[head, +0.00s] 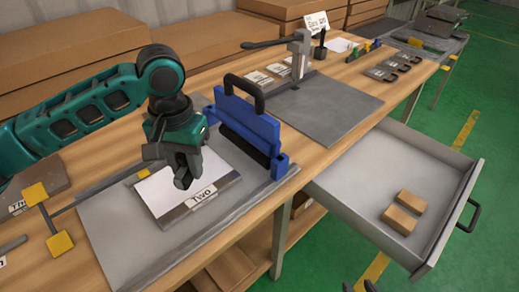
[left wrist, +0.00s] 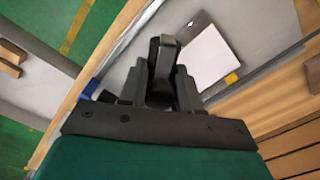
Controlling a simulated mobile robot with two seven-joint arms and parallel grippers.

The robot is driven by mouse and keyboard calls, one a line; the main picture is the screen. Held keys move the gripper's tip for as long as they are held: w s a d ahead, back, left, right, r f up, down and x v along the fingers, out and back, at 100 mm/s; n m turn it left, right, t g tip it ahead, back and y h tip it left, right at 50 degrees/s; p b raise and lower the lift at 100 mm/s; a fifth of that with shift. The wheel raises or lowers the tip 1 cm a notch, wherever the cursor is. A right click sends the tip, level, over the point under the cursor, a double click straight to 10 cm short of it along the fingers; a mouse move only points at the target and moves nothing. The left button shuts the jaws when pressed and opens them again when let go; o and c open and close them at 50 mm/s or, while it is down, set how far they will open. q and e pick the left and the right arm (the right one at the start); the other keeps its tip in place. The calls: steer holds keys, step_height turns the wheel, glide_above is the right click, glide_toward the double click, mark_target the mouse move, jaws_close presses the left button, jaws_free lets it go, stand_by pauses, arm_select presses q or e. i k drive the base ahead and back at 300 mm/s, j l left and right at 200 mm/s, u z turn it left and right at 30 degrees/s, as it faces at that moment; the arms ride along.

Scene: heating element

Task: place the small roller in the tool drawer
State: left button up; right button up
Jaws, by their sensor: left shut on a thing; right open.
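My left gripper (head: 186,170) is over the grey plate with the white sheet marked "Two" (head: 190,185). It is shut on a small dark piece, which looks like the small roller and is mostly hidden by the fingers. In the left wrist view the dark held piece (left wrist: 164,62) shows between the fingers. The tool drawer (head: 352,187) is pulled open at the right, below the table top, apart from my left gripper.
Two brown blocks (head: 404,213) lie in the drawer's front right part; the rest of its floor is clear. A large blue tool with a black handle (head: 245,125) stands between my left gripper and the drawer. A lever press (head: 298,55) stands farther back.

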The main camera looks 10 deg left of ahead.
mark_target(395, 184)
steer(key=z, duration=0.85)
steer(key=i+l+z, duration=0.3)
steer(key=i+l, duration=0.65)
steer(key=i, duration=0.1)
